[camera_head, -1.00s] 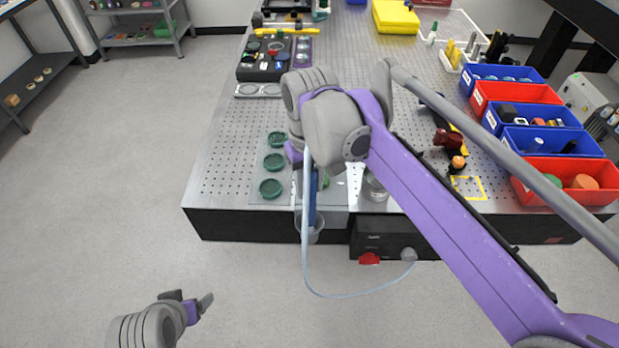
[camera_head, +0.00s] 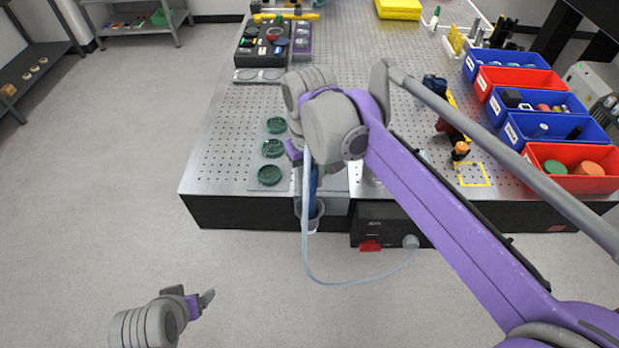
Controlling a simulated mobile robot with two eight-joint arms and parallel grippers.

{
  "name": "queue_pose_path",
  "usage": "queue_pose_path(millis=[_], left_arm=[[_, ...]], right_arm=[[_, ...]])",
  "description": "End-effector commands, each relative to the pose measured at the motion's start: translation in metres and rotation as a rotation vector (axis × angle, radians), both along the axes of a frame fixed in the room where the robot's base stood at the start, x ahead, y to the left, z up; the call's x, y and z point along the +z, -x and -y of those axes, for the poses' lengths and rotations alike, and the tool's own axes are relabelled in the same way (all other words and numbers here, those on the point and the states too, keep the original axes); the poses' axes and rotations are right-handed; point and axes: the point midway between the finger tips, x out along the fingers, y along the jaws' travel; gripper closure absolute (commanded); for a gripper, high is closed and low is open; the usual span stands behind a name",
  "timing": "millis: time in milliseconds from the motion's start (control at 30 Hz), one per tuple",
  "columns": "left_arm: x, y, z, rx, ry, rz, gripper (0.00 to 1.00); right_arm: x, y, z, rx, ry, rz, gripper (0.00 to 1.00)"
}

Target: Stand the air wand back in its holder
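The blue air wand (camera_head: 315,182) stands roughly upright at the table's front edge, below my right wrist. Its lower part is at a clear cup-shaped holder (camera_head: 313,220); I cannot tell how deep it sits inside. A pale hose (camera_head: 308,250) hangs from the wand's upper part, loops down and runs to a black box. My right gripper (camera_head: 295,152) is at the wand's top; its fingers are mostly hidden behind my wrist, so its grip does not show. My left gripper (camera_head: 200,299) is low at the left, over the floor, away from the table; its finger gap is unclear.
The perforated table (camera_head: 222,150) carries green round dishes (camera_head: 271,148) left of the wand. The black box (camera_head: 381,222) is fixed under the front edge. Red and blue bins (camera_head: 572,182) line the right side. Floor at the left is clear.

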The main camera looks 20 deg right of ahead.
Motion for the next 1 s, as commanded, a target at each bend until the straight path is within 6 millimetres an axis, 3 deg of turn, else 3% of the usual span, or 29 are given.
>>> queue_pose_path(millis=[1000], left_arm=[[-0.014, 0.004, 0.000, 0.000, 0.000, -0.007, 0.18]], right_arm=[[-0.021, 0.000, 0.000, 0.000, 0.000, 0.000, 1.00]])
